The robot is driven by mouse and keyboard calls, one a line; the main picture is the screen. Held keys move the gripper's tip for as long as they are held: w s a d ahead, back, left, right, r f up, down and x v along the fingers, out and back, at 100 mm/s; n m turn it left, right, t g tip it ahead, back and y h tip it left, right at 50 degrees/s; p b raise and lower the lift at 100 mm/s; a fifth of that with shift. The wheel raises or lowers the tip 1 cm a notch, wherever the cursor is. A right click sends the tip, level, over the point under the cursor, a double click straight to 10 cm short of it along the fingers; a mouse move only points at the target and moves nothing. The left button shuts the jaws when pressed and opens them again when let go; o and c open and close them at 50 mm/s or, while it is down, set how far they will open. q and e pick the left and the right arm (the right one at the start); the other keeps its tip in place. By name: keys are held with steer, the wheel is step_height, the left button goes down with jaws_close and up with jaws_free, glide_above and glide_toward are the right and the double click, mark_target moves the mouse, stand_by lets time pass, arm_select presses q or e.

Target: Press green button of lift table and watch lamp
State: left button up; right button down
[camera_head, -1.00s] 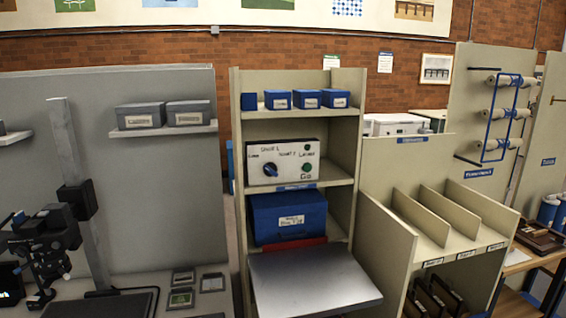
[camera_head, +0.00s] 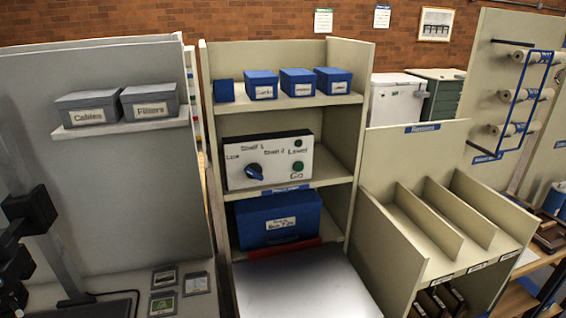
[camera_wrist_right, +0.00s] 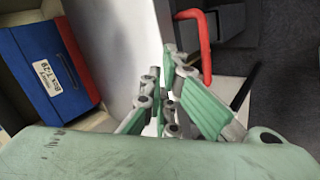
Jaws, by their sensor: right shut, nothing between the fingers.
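A white control panel (camera_head: 270,160) stands on the middle shelf in the head view. It has a blue knob (camera_head: 254,172), a green button (camera_head: 297,175) above the word "Go", and a small dark green lamp (camera_head: 298,143) near the top right. The lamp shows no clear glow. The metal lift table top (camera_head: 305,285) is level in front of the lower shelf. My right gripper (camera_wrist_right: 171,58) shows in the right wrist view, shut and empty, over or near the metal top (camera_wrist_right: 120,45). Neither gripper shows in the head view.
A blue box (camera_head: 277,218) sits on the shelf below the panel, with a red strip (camera_head: 283,249) in front. Small blue boxes (camera_head: 297,84) line the top shelf. A divider rack (camera_head: 440,215) stands close on the right. A red handle (camera_wrist_right: 205,50) is near my right gripper.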

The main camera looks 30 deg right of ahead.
mark_target(300, 168)
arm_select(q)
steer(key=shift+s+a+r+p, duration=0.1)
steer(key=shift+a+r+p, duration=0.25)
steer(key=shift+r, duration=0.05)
arm_select(e)
steer(key=w+d+r+n+t, duration=0.3)
steer(key=w+r+n, duration=0.2)
steer(key=r+n, duration=0.2)
steer(key=w+d+r+n+t+h, duration=0.1)
steer(key=w+d+r+n+t, duration=0.2)
steer(key=w+r+n, duration=0.3)
steer(key=w+d+r+n+t+h, duration=0.1)
steer(key=w+d+r+n+t, duration=0.2)
steer(key=r+n, duration=0.5)
step_height(300, 168, up, 6)
steer(key=w+t, duration=0.1)
steer(key=w, duration=0.1)
steer(key=shift+w+f+n, duration=0.15)
steer(key=shift+w+n, duration=0.15)
steer(key=shift+n, duration=0.1)
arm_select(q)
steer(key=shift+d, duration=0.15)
